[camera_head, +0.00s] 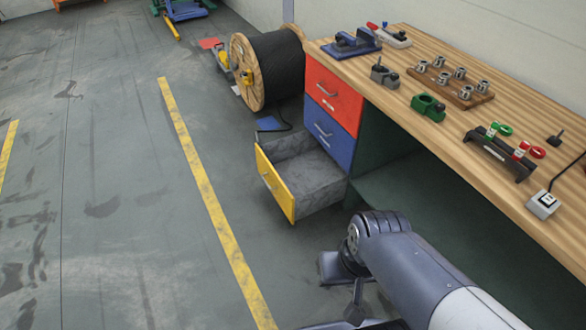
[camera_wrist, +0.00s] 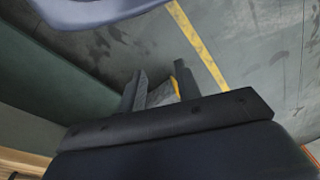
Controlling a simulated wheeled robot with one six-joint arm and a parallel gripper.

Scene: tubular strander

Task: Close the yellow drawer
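The yellow drawer (camera_head: 275,190) is the lowest of three in the workbench. It is pulled far out, and its grey inside looks empty. A handle (camera_head: 267,180) sits on its yellow front. My gripper (camera_wrist: 160,80) is open in the wrist view, its two dark fingers apart with nothing held. Part of the drawer, with its yellow edge (camera_wrist: 175,87), shows between and beyond the fingers. In the head view my arm is right of and nearer than the drawer; the fingers cannot be clearly made out there.
The red drawer (camera_head: 333,95) and blue drawer (camera_head: 327,136) above are shut. A cable spool (camera_head: 270,68) stands behind the drawers. The workbench top (camera_head: 400,100) holds several fixtures. The floor (camera_head: 110,180) left of the yellow drawer is clear, with a yellow line (camera_head: 205,190).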

